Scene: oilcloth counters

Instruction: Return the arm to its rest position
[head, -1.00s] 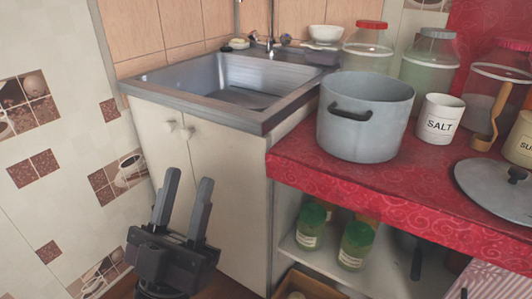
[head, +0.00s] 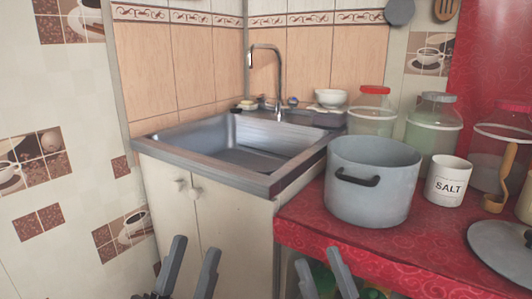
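My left gripper (head: 195,248) shows at the bottom edge, in front of the white sink cabinet (head: 235,228). Its two fingers point up and stand apart, with nothing between them. My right gripper (head: 318,258) shows at the bottom edge further right, in front of the red counter. Its fingers are also apart with nothing seen between them. The lower parts of both grippers and the arms are cut off by the frame.
A grey pot (head: 372,190) stands on the red counter (head: 400,245) near its left end. The metal sink (head: 240,140) is at the back left.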

